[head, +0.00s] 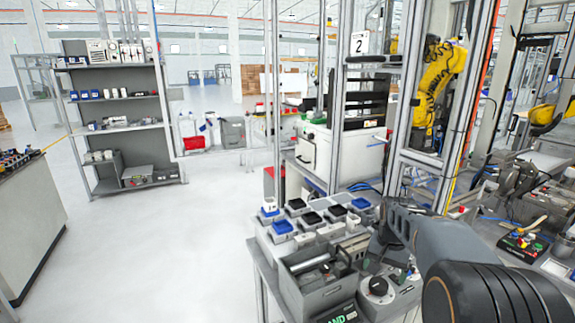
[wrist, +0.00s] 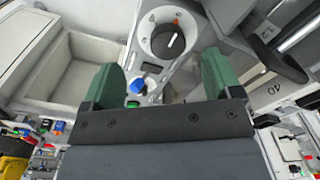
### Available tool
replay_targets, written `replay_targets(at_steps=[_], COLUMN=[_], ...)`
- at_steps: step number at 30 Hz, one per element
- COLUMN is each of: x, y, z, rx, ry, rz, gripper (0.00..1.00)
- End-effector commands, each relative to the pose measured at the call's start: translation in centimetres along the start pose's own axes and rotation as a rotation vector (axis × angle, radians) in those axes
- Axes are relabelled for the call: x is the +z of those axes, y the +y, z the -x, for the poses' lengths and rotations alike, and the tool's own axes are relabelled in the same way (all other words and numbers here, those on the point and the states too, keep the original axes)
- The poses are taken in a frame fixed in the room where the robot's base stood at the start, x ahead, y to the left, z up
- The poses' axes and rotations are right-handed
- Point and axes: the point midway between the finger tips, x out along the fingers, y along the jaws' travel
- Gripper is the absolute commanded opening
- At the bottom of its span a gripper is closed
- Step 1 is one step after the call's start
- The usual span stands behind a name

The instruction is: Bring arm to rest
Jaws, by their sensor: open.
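My gripper (wrist: 158,82) shows in the wrist view with its two green fingers apart and nothing between them. I cannot tell whether the fingers touch the panel. In the head view, my dark grey arm (head: 440,240) reaches in from the lower right over the workbench. The gripper's fingertips are hard to make out there.
The workbench (head: 262,262) holds small bins, a grey open box (head: 318,298) and the dial unit (head: 378,287). Metal frame posts and a yellow robot arm (head: 432,88) stand behind. A shelf (head: 122,130) stands at the left. The floor (head: 170,240) left of the bench is clear.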

Motion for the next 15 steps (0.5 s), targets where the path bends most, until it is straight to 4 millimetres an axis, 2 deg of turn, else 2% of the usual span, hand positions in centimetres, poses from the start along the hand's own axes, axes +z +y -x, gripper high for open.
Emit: replay_targets(at_steps=[1,9,12,15], x=[2.2,14.1,17.2,19.3], y=[0.0,0.9,1.4,1.7], z=[0.2,-0.4,-0.7,-0.6], rx=[-0.007,-0.041,-0.052,-0.064], ry=[0.018,0.143,0.183,0.214], rz=[0.073,0.432,0.495,0.523], gripper=[0.84,0.84,0.84,0.84])
